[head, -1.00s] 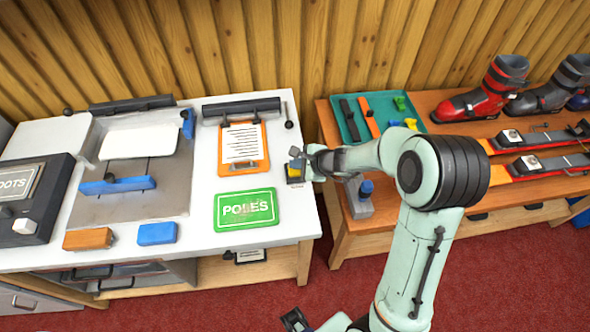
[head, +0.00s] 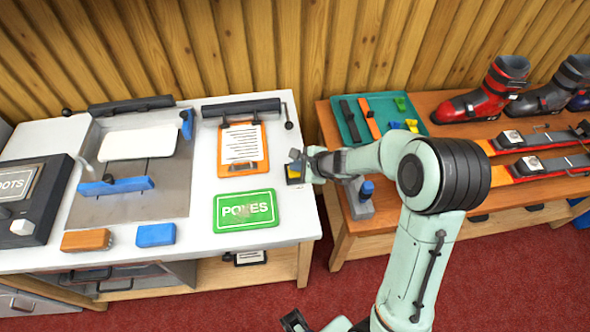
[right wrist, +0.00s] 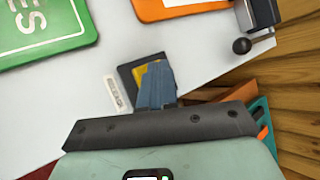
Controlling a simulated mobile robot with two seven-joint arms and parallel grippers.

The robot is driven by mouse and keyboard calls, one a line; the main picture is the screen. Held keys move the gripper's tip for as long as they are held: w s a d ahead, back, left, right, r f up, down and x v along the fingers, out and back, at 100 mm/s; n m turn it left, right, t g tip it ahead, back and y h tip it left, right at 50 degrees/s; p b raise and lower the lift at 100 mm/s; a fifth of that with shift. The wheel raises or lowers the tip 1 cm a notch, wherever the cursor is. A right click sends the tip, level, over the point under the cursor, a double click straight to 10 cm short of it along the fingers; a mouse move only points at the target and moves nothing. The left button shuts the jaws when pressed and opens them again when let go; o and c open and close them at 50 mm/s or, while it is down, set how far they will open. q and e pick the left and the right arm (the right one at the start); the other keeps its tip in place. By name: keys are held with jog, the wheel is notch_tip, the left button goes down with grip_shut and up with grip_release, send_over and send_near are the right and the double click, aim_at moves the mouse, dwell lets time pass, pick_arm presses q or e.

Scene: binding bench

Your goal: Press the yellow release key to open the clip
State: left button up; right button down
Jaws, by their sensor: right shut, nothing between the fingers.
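The yellow release key (head: 293,171) sits on a small dark base at the right edge of the white bench. It shows partly in the right wrist view (right wrist: 139,73), beside my fingers. My right gripper (head: 297,160) is shut and empty, its fingertips over the key. They cover part of it, and I cannot tell whether they touch. The dark clip bar (head: 240,106) lies behind the key, above an orange clipboard (head: 236,169), with a black-knobbed lever (head: 289,125) at its right end. I cannot tell whether the clip is open.
A green POLES board (head: 245,221) lies in front of the clipboard. A white label (right wrist: 115,92) lies beside the key base. A grey block with a blue top (head: 366,188) and a teal tray (head: 350,128) stand on the wooden bench at right.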

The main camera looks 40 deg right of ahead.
aim_at(297, 173)
pick_arm(q)
jog(key=shift+s+f+b, duration=0.15)
jog(key=shift+f+b, duration=0.2)
jog(key=shift+f, duration=0.05)
pick_arm(e)
jog(key=shift+f, duration=0.35)
pick_arm(q)
jog(key=shift+r, duration=0.1)
jog(key=shift+w+r+p, duration=0.35)
jog(key=shift+r+p, duration=0.4)
jog(key=shift+p, duration=0.05)
pick_arm(e)
jog(key=shift+r, duration=1.05)
jog(key=shift+r+p, duration=0.4)
jog(key=shift+r, duration=0.15)
notch_tip(297, 173, up, 4)
jog(key=p, duration=0.3)
pick_arm(q)
jog(key=r, duration=0.1)
jog(key=w+r, duration=0.1)
jog(key=r, duration=0.1)
jog(key=w+r, duration=0.1)
jog(key=shift+w+r, duration=0.1)
jog(key=shift+r, duration=0.05)
pick_arm(e)
jog(key=shift+f, duration=0.1)
